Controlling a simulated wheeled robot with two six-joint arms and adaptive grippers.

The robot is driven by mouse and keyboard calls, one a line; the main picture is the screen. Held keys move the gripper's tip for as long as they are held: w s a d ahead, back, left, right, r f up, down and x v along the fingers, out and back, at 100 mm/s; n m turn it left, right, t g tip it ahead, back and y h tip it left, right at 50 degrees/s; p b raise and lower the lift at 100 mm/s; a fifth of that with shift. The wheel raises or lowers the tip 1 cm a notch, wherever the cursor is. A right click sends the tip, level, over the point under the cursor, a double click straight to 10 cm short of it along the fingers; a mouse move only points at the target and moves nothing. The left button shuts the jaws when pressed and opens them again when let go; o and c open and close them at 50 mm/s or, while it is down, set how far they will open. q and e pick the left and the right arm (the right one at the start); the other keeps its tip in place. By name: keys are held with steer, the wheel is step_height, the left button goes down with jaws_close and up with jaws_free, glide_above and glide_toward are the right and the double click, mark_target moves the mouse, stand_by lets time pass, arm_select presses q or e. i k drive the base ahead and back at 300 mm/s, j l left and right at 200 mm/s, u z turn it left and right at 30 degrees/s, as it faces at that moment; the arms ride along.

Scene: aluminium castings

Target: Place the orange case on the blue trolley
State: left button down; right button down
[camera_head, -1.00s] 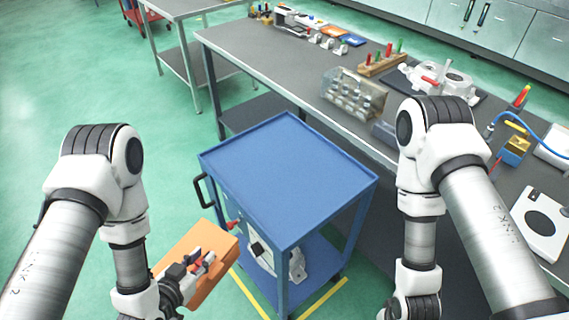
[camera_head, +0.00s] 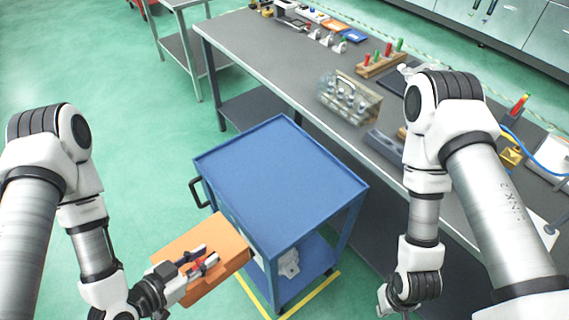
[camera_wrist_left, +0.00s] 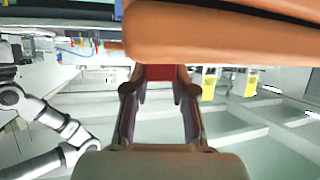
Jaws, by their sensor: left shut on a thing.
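The orange case (camera_head: 222,247) is held by my left gripper (camera_head: 200,262) at the lower left of the head view. It is level with or below the trolley top, just left of the trolley's near side, and overlaps its edge in the picture. The case (camera_wrist_left: 220,35) fills the top of the left wrist view, beyond the finger links. The blue trolley (camera_head: 280,180) stands in the middle with an empty top and a lower shelf. My right gripper (camera_head: 388,300) is at the bottom right of the head view, partly cut off, and its jaws cannot be made out.
A long grey workbench (camera_head: 270,60) runs behind and to the right of the trolley. It bears a clear box (camera_head: 348,98), a wooden rack with coloured pegs (camera_head: 381,65) and other parts. White parts (camera_head: 289,264) sit on the trolley's lower shelf.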

mark_target(275, 173)
steer(key=i+l, duration=0.55)
steer(key=l, duration=0.45)
